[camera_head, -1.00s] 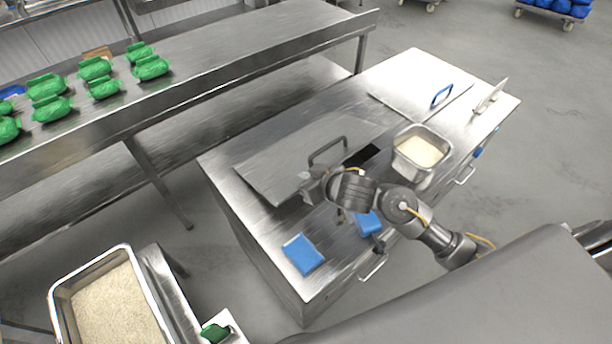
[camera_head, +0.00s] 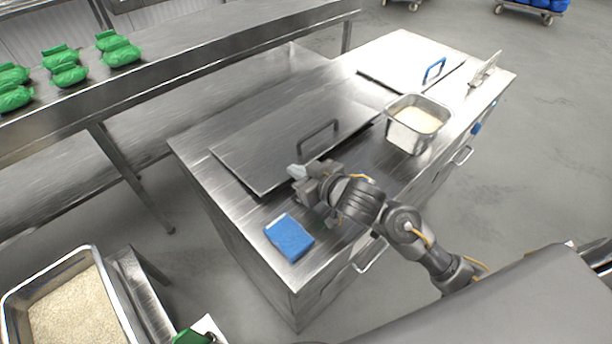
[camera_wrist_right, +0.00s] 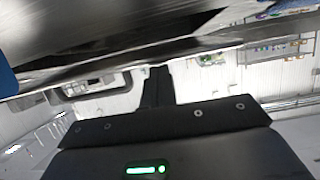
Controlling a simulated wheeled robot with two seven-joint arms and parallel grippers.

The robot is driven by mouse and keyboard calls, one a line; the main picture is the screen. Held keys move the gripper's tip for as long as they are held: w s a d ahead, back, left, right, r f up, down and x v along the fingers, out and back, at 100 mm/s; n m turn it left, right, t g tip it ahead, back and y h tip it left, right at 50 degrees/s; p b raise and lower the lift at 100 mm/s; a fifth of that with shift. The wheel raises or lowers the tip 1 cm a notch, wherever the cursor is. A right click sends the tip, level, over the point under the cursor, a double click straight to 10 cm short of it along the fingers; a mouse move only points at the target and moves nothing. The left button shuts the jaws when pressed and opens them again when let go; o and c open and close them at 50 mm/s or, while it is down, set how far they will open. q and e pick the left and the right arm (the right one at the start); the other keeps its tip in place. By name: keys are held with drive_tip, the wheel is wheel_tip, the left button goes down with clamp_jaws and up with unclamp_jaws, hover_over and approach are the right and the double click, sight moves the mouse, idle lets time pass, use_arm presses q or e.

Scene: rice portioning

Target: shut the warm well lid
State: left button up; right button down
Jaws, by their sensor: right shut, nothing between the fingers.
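The warm well lid (camera_head: 270,135) is a broad grey metal plate with a dark bar handle (camera_head: 318,140) near its front edge. It lies flat or nearly flat on the steel counter; a thin dark line runs under its front edge, and I cannot tell whether it is fully seated. My right gripper (camera_head: 298,172) is shut and empty at the lid's front edge, just below the handle. I cannot tell whether it touches the lid. In the right wrist view the shut fingers (camera_wrist_right: 157,85) point toward a dark metal surface overhead. My left gripper is out of view.
A steel pan of rice (camera_head: 416,122) stands right of the lid. A blue pad (camera_head: 289,237) lies on the counter's front left corner. Green bags (camera_head: 120,52) sit on the far shelf.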

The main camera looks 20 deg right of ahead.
drive_tip(key=shift+f, duration=0.1)
drive_tip(key=shift+s, duration=0.15)
drive_tip(key=v, duration=0.7)
drive_tip(key=shift+d+p, duration=0.1)
drive_tip(key=shift+p, duration=0.2)
drive_tip(key=shift+p+v, duration=0.95)
drive_tip(key=shift+v, duration=0.3)
drive_tip(key=shift+s+d+r+p, duration=0.15)
drive_tip(key=shift+s+r+p, duration=0.1)
drive_tip(key=shift+s+p, duration=0.3)
